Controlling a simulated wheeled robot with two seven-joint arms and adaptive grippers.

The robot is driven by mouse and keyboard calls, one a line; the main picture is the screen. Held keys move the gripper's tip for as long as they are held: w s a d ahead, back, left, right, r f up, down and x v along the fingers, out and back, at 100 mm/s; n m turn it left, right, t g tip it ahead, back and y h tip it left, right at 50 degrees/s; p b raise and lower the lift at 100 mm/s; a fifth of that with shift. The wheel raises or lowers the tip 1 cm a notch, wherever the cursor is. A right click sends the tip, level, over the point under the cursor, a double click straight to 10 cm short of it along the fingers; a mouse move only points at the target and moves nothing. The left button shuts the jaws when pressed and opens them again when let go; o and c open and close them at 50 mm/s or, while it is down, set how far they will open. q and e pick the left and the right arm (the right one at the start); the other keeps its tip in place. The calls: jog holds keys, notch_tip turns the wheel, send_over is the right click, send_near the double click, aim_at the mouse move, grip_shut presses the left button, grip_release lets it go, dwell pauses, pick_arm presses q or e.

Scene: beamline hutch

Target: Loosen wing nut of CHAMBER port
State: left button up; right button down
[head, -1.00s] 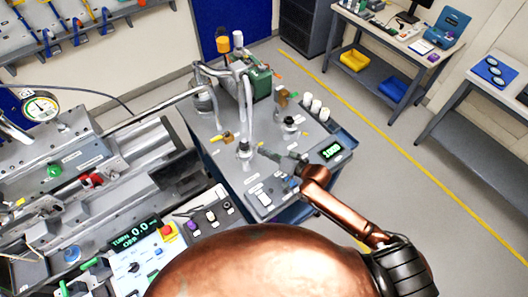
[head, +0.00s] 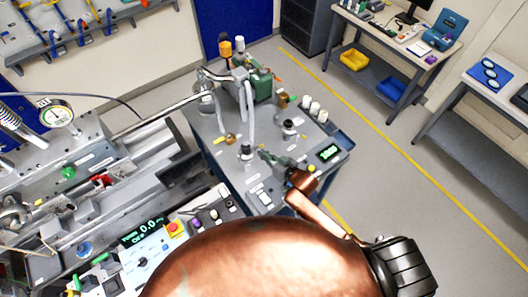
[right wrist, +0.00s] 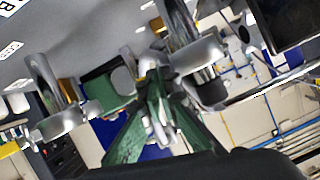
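The pump cart (head: 222,170) stands in the middle of the head view. Upright ports with pale metal tops rise from it, one at left (head: 246,150) and one further right (head: 288,128). Their labels are too small to read, so I cannot tell which is CHAMBER. My right gripper (head: 272,157) is low over the cart, close to the left port. In the right wrist view its green-sided fingers (right wrist: 152,75) converge between two silver flanged ports, left (right wrist: 55,122) and right (right wrist: 200,55). No wing nut is clearly visible, and contact cannot be judged. My left gripper is out of view.
A green pump body (head: 262,84) and bent metal pipes (head: 215,76) stand at the cart's back. A lit display (head: 328,152) is at its right edge. A machine bench (head: 110,165) adjoins on the left. Open floor (head: 385,190) lies to the right.

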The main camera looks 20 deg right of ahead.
jog(key=shift+a+r+n+h, duration=0.1)
jog(key=shift+n+h, duration=0.3)
jog(key=shift+p, duration=0.3)
jog(key=c, duration=2.2)
grip_release()
jog(key=v, duration=1.2)
